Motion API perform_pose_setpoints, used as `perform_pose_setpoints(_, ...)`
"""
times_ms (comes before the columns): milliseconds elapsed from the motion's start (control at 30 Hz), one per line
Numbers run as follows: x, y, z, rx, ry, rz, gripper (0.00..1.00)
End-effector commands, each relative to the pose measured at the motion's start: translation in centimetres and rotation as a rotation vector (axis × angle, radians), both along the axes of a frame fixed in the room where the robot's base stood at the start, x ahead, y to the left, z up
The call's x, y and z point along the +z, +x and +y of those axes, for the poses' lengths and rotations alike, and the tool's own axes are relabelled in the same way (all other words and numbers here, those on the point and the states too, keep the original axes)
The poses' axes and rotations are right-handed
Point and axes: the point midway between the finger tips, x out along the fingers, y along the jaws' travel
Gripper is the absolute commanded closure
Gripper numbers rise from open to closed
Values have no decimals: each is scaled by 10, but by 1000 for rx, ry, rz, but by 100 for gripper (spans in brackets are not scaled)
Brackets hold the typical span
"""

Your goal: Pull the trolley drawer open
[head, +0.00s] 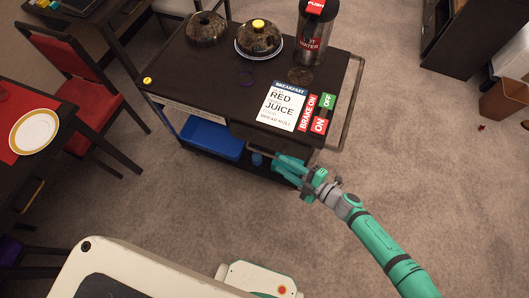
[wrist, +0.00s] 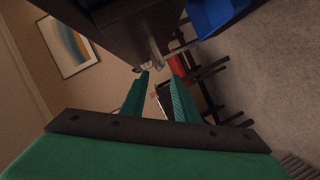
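The trolley (head: 210,72) has a dark top, and its dark drawer front (head: 262,138) sits under the top's near edge, at the right. The drawer looks closed, with no gap that I can see. My gripper (head: 283,163) is just in front of and below the drawer front. In the wrist view my gripper (wrist: 161,75) has its two green fingers apart, with nothing held between them. A pale metal handle (wrist: 155,52) on the dark underside of the trolley shows just beyond the fingertips. I cannot tell whether the fingers touch it.
A blue bin (head: 212,138) stands on the trolley's lower shelf. The top carries a hot-water urn (head: 313,35), two domed dishes, a breakfast card (head: 283,105) and brake labels. Red chairs and a dining table (head: 45,160) are at left.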

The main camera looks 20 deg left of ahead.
Motion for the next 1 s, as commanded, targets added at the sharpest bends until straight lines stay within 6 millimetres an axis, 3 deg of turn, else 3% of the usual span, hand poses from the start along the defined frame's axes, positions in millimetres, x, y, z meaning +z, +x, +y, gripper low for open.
perform_pose_setpoints(500,-17,28,77,2,1,1,72)
perform_pose_setpoints(700,-21,33,89,-1,-1,1,72)
perform_pose_setpoints(1000,-21,34,90,-1,-1,1,72)
